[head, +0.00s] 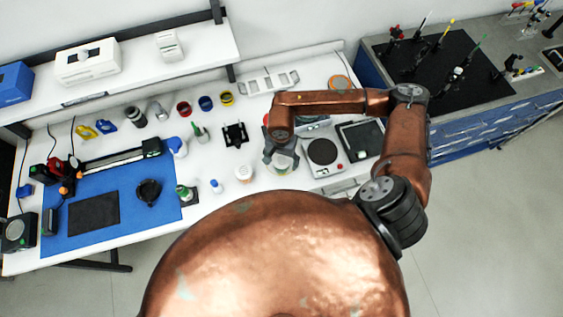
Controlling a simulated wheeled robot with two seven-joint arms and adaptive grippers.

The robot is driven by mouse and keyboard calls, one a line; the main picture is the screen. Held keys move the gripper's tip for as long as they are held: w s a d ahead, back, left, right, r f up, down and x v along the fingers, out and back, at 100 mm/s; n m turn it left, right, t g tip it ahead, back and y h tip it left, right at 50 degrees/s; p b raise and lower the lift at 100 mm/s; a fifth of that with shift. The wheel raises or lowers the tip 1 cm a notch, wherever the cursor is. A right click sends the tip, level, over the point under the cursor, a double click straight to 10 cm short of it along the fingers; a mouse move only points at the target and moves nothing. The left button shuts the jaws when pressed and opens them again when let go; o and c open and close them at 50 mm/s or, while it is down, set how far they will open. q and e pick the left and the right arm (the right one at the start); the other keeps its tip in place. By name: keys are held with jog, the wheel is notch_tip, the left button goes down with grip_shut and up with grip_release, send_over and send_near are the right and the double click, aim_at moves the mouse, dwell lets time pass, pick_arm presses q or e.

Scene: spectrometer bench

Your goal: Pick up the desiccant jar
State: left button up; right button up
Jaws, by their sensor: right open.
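My right arm reaches in from the right, and its gripper (281,157) points down over the bench. The gripper is open, with its fingers low around or just above a pale round jar (285,167), which looks like the desiccant jar. The gripper hides most of this jar, and I cannot tell whether the fingers touch it. My left gripper is not in view.
A hot-plate-like device with a dark round top (323,151) stands close right of the gripper. A black stand (235,135) is behind left. A blue mat (170,206) with tools covers the bench's left. A small bottle (216,186) stands near the front edge.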

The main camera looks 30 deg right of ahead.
jog(key=shift+f, duration=0.9)
jog(key=c, duration=1.3)
